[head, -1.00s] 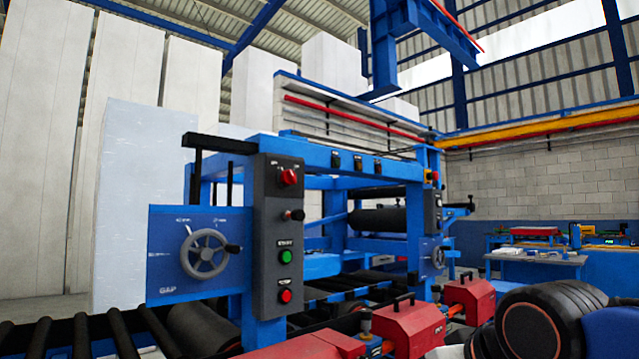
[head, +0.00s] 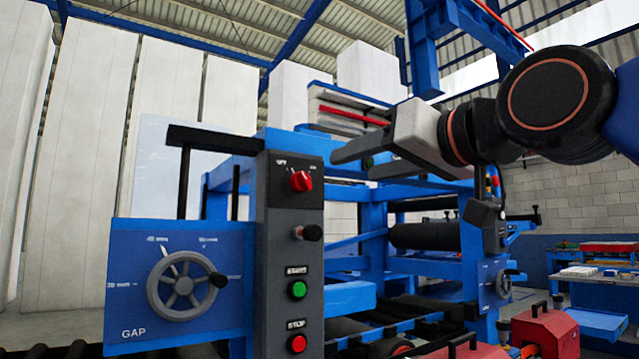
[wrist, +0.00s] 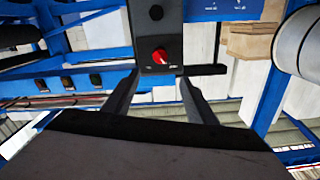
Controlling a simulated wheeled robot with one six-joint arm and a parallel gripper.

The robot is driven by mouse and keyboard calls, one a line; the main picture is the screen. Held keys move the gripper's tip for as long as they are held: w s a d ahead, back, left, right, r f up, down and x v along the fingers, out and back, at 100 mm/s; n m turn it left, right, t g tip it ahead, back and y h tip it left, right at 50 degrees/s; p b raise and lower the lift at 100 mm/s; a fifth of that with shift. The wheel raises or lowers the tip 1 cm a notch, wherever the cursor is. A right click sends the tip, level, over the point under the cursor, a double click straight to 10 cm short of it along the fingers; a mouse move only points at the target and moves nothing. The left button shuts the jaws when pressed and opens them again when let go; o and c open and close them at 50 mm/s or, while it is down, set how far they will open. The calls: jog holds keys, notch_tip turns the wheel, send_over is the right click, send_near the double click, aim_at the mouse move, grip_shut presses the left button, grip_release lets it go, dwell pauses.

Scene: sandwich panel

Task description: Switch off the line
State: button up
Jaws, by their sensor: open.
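A grey control panel (head: 290,262) stands on the blue machine frame in the head view. At its top is a red rotary switch (head: 301,181) with small position labels above it; its setting is hard to read. Below are a black knob (head: 308,233), a green button labelled START (head: 297,289) and a red button labelled STOP (head: 297,343). My gripper (head: 346,163) is open and empty, right of the red switch and apart from it. In the wrist view, the red switch (wrist: 160,56) shows just beyond and between the open fingertips (wrist: 158,76).
A blue GAP plate with a grey handwheel (head: 180,285) is left of the panel. A black bar (head: 215,140) sticks out left at the panel's top. Rollers (head: 425,236) and red housings (head: 540,335) lie to the right. The space before the panel looks clear.

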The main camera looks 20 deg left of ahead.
aim_at(307, 181)
jog(key=x, duration=1.7)
jog(key=shift+f, duration=0.1)
